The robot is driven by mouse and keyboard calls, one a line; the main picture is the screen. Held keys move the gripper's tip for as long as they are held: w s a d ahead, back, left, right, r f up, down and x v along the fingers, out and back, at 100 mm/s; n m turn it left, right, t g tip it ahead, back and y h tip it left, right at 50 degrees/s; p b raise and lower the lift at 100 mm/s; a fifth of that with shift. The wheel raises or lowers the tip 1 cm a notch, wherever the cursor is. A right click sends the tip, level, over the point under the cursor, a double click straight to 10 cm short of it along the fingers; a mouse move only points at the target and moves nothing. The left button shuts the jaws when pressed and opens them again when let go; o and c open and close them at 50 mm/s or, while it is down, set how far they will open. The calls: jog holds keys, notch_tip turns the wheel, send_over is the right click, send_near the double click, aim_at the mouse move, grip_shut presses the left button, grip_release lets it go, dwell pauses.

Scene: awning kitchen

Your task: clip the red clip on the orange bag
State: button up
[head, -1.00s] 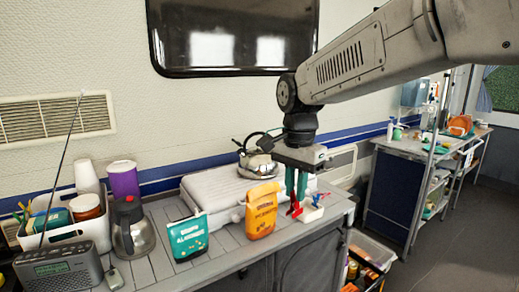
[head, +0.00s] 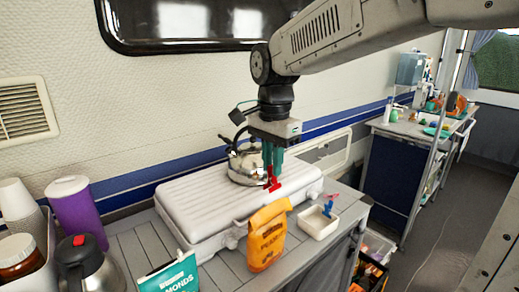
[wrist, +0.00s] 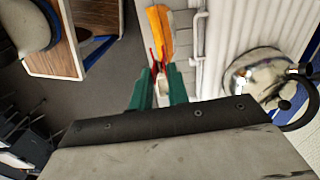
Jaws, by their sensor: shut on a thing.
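The orange bag (head: 267,240) stands upright near the counter's front edge, in front of the white case. It also shows at the top of the wrist view (wrist: 160,28). My gripper (head: 272,176) is shut on the red clip (head: 273,186), which hangs at its fingertips above and slightly right of the bag in the head view. The clip appears apart from the bag there. In the wrist view, the red clip (wrist: 154,60) shows between the green fingertips (wrist: 158,66), near the lower end of the bag in the picture; the depth gap is hard to tell.
A white tray (head: 316,226) with a blue clip (head: 328,209) is right of the bag. The white case (head: 195,200) and a kettle (head: 246,165) are behind. A teal bag (head: 168,276), a coffee pot (head: 82,264) and a purple cup (head: 76,207) are at left.

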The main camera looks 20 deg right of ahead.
aim_at(269, 185)
jog(key=shift+w+d+f, duration=0.1)
jog(key=shift+w+f, duration=0.05)
jog(key=shift+w, duration=0.3)
jog(key=shift+f, duration=1.65)
jog(key=shift+a+f, duration=0.2)
jog(key=shift+f, duration=0.4)
jog(key=shift+f, duration=0.35)
jog(key=shift+f, duration=0.7)
dwell(0.8)
jog(key=o, duration=0.7)
